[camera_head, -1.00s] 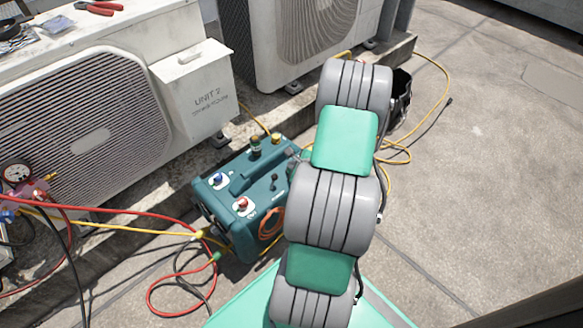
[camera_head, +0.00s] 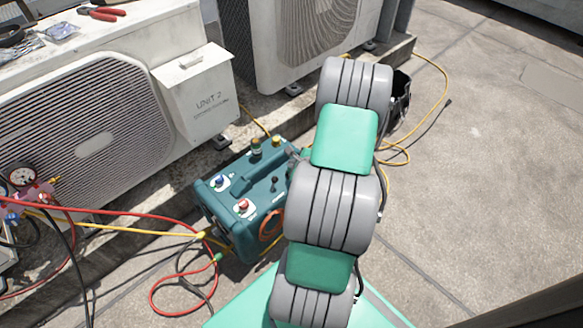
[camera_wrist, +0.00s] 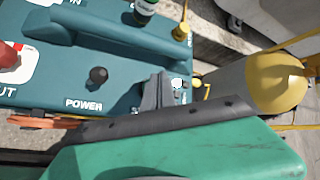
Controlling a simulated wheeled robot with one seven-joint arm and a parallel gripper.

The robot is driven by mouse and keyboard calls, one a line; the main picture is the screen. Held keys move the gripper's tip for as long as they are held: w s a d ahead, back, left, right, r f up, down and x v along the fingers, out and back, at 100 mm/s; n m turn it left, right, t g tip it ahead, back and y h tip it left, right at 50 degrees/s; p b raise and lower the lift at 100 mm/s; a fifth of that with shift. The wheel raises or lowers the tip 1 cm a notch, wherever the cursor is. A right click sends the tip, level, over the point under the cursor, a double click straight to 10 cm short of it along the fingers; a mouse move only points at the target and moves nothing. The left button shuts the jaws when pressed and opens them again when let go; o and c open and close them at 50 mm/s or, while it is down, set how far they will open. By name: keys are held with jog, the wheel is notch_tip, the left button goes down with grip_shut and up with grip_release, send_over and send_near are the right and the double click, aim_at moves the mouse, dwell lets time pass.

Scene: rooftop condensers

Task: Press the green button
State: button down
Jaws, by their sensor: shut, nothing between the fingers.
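The teal recovery machine (camera_head: 236,199) stands on the roof floor, left of my arm in the head view. In the wrist view its top (camera_wrist: 60,85) shows a black toggle (camera_wrist: 98,75) above the word POWER. My gripper (camera_wrist: 158,92) is shut and empty, over the right end of that top, right of the toggle. A small panel with light marks (camera_wrist: 180,88) shows just right of the fingertips. I cannot tell whether the tips touch the surface. No green button can be made out; the gripper and its green housing hide part of the machine.
A red knob (camera_head: 242,206), a blue knob (camera_head: 219,182) and capped fittings (camera_head: 256,148) rise from the machine. Red and yellow hoses (camera_head: 130,219) run left to a gauge manifold (camera_head: 22,178). A condenser (camera_head: 85,130) stands behind. Clear concrete (camera_head: 480,200) lies right.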

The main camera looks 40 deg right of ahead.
notch_tip(320, 180, up, 5)
jog(key=p, duration=0.4)
jog(key=shift+r+p, duration=0.1)
jog(key=shift+p, duration=0.3)
dwell(0.4)
